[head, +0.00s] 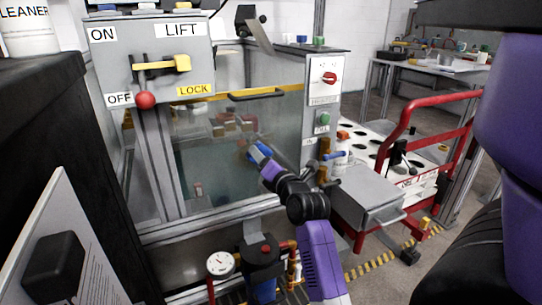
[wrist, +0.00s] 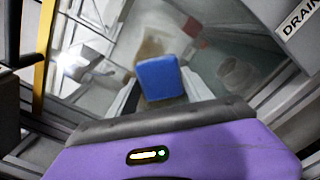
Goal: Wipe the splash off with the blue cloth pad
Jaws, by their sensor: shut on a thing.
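The blue cloth pad (head: 259,152) is at the end of my gripper (head: 267,163), in front of the glass panel (head: 205,165) of the cabinet. In the wrist view the blue pad (wrist: 159,78) sits between the fingers, which are shut on it. A brownish, see-through patch, which looks like the splash (wrist: 152,42), lies on the glass just beyond the pad's far edge. I cannot tell whether the pad touches the glass. In the head view the splash is not clear against the shapes behind the glass.
The lift box (head: 150,55) with a red-knobbed lever juts out at upper left. A grey box (head: 367,197) and a red-railed cart (head: 440,140) stand to the right. A pressure gauge (head: 220,263) is below.

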